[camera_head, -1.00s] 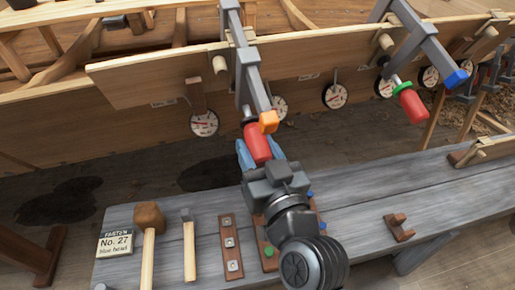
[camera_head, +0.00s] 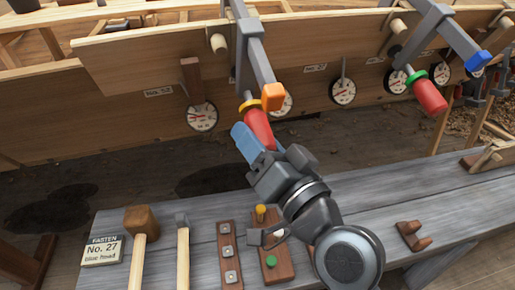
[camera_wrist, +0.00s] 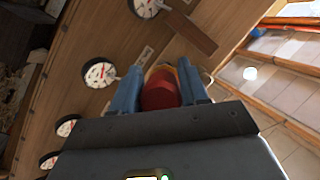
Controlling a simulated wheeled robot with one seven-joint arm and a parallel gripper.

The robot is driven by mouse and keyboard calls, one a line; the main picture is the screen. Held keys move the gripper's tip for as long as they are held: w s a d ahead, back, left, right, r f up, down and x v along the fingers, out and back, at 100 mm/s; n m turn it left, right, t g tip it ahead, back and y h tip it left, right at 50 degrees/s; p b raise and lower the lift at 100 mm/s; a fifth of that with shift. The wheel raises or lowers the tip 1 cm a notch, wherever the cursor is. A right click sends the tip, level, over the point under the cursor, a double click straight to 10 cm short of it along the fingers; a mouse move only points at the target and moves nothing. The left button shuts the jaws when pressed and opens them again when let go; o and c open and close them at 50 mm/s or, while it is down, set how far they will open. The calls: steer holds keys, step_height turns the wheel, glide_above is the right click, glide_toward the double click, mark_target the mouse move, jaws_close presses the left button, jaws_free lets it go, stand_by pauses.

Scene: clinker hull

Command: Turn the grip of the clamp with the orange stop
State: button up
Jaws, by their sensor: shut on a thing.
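The clamp with the orange stop (camera_head: 273,97) hangs on the plank edge of the hull, its grey bar (camera_head: 249,60) slanting down. Its red grip (camera_head: 258,127) sits below the stop, with a yellow collar (camera_head: 249,105) at its upper end. My gripper (camera_head: 247,140) has its blue fingers closed on the red grip from below. In the wrist view the red grip (camera_wrist: 160,92) lies between the two blue fingers. The far end of the grip is partly hidden by the fingers.
A second clamp with a blue stop (camera_head: 481,60) and red grip (camera_head: 430,97) is at right. Round dials (camera_head: 202,117) hang along the hull.

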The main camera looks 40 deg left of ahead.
steer(key=shift+m+y+b, duration=0.3)
steer(key=shift+m+b, duration=0.3)
steer(key=o, duration=1)
steer(key=shift+v, duration=3.9)
